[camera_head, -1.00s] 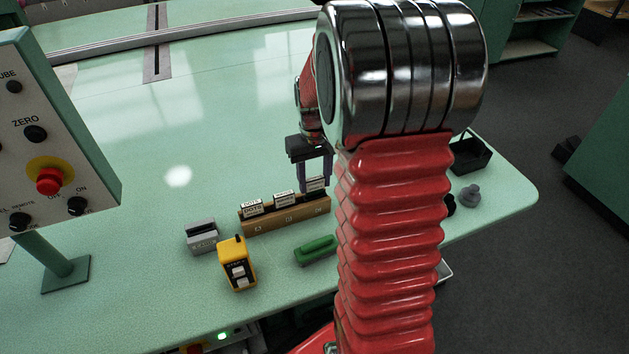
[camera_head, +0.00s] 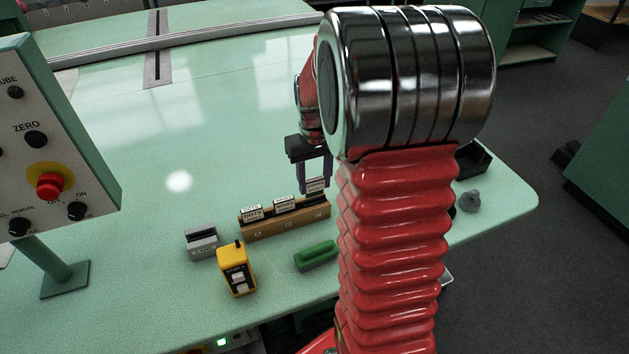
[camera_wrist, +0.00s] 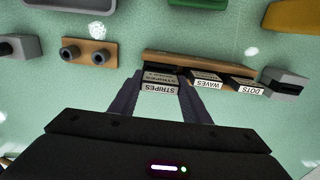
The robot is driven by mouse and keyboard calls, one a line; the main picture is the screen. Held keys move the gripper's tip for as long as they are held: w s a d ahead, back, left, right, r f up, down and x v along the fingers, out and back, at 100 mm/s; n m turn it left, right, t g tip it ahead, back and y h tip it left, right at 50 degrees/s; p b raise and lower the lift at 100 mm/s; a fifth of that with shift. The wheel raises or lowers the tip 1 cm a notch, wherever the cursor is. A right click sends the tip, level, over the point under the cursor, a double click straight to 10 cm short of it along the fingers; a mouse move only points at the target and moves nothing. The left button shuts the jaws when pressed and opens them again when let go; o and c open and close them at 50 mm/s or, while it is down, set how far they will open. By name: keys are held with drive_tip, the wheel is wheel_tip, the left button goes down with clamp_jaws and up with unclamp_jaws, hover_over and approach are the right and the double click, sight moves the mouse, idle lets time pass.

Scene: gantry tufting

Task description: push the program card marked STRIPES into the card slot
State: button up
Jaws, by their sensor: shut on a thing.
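The card marked STRIPES (camera_wrist: 160,82) is between the two fingers of my gripper (camera_wrist: 160,98), which is shut on it; its label faces the wrist camera. In the head view my gripper (camera_head: 316,186) holds this card (camera_head: 317,184) upright at the right end of the wooden card rack (camera_head: 285,224). I cannot tell whether its lower edge is clear of the rack. The WAVES card (camera_wrist: 206,80) and DOTS card (camera_wrist: 248,88) stand in the rack. The grey card slot block (camera_head: 201,244) stands just left of the rack; it also shows in the wrist view (camera_wrist: 287,80).
A yellow control box (camera_head: 237,270) and a green bar-shaped object (camera_head: 316,256) lie in front of the rack. The control panel (camera_head: 60,130) stands at the left. A wooden block with two dark pegs (camera_wrist: 90,52) lies beside the rack. The table behind the rack is clear.

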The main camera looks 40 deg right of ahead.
drive_tip(key=w+a+r, duration=0.7)
drive_tip(key=w+a, duration=0.2)
drive_tip(key=a, duration=0.1)
drive_tip(key=w+a+r, duration=0.6)
drive_tip(key=w+a, duration=0.4)
drive_tip(key=a, duration=0.1)
drive_tip(key=shift+w+a+r+m, duration=0.15)
drive_tip(key=shift+a+r+m, duration=0.05)
drive_tip(key=shift+r+m, duration=0.15)
